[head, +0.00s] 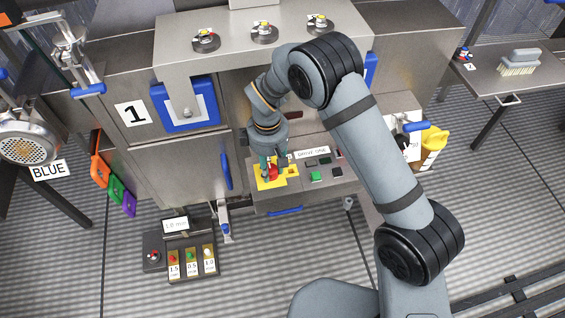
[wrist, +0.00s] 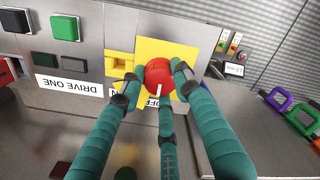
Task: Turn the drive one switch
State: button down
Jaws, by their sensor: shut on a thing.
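The drive one switch is a round red knob (wrist: 159,79) with a white mark, on a yellow plate (wrist: 178,52) with partly covered lettering that ends in "OFF". The switch also shows in the head view (head: 271,172), partly behind my arm's end. A "DRIVE ONE" label (wrist: 69,86) is on the same panel, upside down in the wrist view. My gripper (wrist: 155,80) has its teal fingers closed around the red knob, one on each side and one below it. The fingers hide part of the plate's lettering.
Green (wrist: 66,27) and dark buttons share the panel. A yellow padlock-like piece (wrist: 119,65) sits beside the plate. Orange, green (head: 117,189) and purple tags hang at the left. A lift control box (head: 180,255) stands below left.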

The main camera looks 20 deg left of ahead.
jog(key=shift+a+r, duration=0.15)
jog(key=shift+a, duration=0.35)
jog(key=c, duration=1.5)
grip_release()
jog(key=shift+o, duration=1.1)
jog(key=shift+d, duration=0.1)
jog(key=shift+d, duration=0.1)
notch_tip(320, 180, up, 12)
